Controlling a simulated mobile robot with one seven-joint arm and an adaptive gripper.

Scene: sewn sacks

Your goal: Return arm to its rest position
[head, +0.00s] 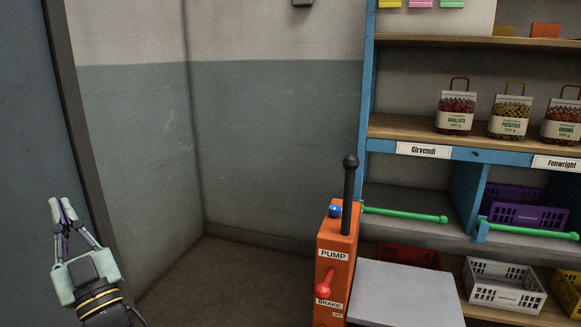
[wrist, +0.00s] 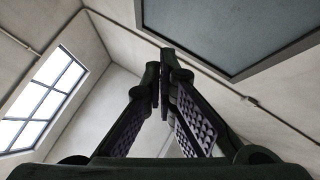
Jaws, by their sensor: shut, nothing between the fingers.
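My gripper (head: 63,211) is at the left of the head view, raised and pointing up, beside the dark door or panel at the left edge. Its two fingers lean together and their tips meet, with nothing between them. In the wrist view my gripper (wrist: 160,75) also shows its fingertips together. Behind it in that view are the ceiling, pale walls and a window (wrist: 42,100). The gripper touches nothing that I can see.
An orange post (head: 335,262) labelled PUMP and BRAKE stands in the middle, beside a grey surface (head: 405,296). A blue-framed shelf (head: 430,150) at the right holds several sacks, such as the shallots sack (head: 456,112), and crates, including a white crate (head: 503,284). The corner floor (head: 215,275) is clear.

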